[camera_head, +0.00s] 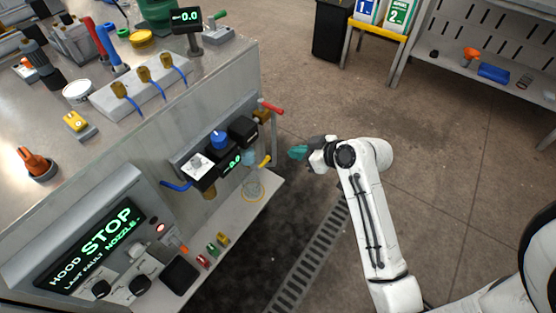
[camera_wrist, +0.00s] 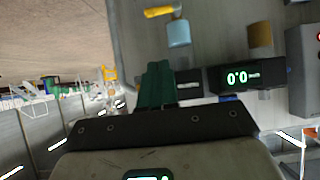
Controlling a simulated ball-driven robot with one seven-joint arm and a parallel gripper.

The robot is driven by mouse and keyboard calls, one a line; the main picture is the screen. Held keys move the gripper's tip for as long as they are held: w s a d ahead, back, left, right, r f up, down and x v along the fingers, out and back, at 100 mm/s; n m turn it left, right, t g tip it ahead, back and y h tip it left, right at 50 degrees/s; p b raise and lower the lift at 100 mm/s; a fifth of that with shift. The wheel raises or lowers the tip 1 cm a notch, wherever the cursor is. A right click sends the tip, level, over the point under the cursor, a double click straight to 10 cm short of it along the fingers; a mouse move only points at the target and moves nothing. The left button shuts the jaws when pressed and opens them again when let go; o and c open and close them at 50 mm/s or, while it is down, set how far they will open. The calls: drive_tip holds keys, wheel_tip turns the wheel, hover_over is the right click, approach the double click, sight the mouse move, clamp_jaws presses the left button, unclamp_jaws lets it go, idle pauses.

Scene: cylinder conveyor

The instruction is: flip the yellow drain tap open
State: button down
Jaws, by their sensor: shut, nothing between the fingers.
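The yellow drain tap (camera_head: 265,161) sticks out from the front of the bench, beside a pale blue bowl-like part (camera_head: 249,158). It also shows at the top edge of the wrist view (camera_wrist: 160,11), where its handle lies sideways beside a pale blue body (camera_wrist: 178,33). My gripper (camera_head: 297,153) is a short way to the right of the tap in the head view, with clear space between them. Its teal fingers are shut and empty, and they show in the wrist view (camera_wrist: 157,80) below the tap, not touching it.
A red-handled valve (camera_head: 270,107) sits above the tap on the bench corner. A black unit with a green 0.0 display (camera_wrist: 238,77) is right of my fingers in the wrist view. A clear round vessel (camera_head: 253,188) is below the tap. The floor beside the arm is open, with a grate (camera_head: 310,255).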

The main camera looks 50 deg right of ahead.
drive_tip(key=shift+d, duration=0.1)
drive_tip(key=s+f+b+x, duration=0.1)
drive_tip(key=f+x, duration=0.1)
drive_tip(key=x, duration=1.1)
drive_tip(key=shift+s, duration=0.35)
